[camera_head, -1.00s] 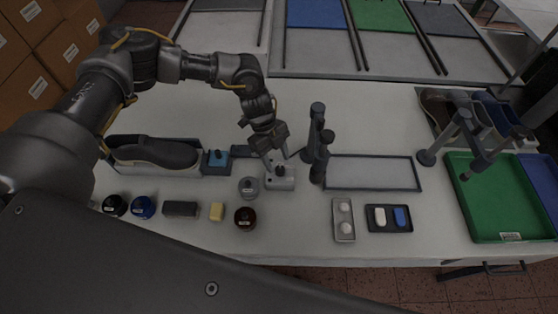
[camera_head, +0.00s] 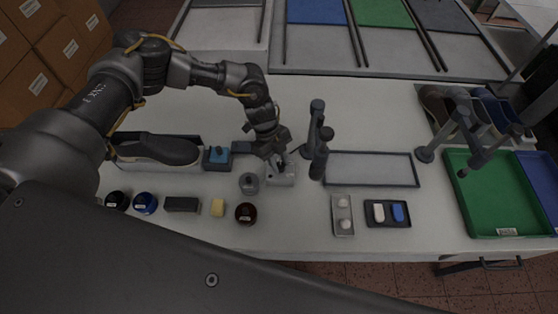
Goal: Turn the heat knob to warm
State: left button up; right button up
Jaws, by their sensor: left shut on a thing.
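A small light-grey box (camera_head: 283,180) stands on the white table near the middle of the view. Its dark knob is mostly hidden by my left gripper. My left gripper (camera_head: 278,161) points down over this box, and its fingers are shut on the knob. The setting of the knob and any marks on the box are too small to read. My right gripper is not in view.
Dark upright posts (camera_head: 319,150) stand close to the right of the box. A grey round container (camera_head: 249,183) is close to its left. A dark shoe (camera_head: 156,149) lies at left. A framed pale panel (camera_head: 371,170) and a green tray (camera_head: 496,205) are at right.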

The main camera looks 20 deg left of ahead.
pick_arm(q)
jog(key=shift+w+f+m+g+b, duration=0.1)
jog(key=shift+f+m+g+b, duration=0.15)
jog(key=shift+m+b, duration=0.5)
jog(key=m+y+b, duration=0.1)
jog(key=m+b, duration=0.2)
jog(key=b, duration=0.2)
jog(key=m+g+y+b, duration=0.1)
jog(key=m+b, duration=0.2)
jog(key=b, duration=0.1)
jog(key=shift+w+d+g+b, duration=0.1)
jog(key=shift+d+g+b, duration=0.15)
jog(key=shift+b, duration=0.1)
jog(key=shift+r+m+y+b, duration=0.15)
jog(key=shift+m+y+b, duration=0.6)
jog(key=shift+m, duration=0.5)
jog(key=shift+r+m+b, duration=0.15)
jog(key=shift+m+b, duration=0.3)
jog(key=shift+m, duration=0.35)
jog(key=o, duration=1)
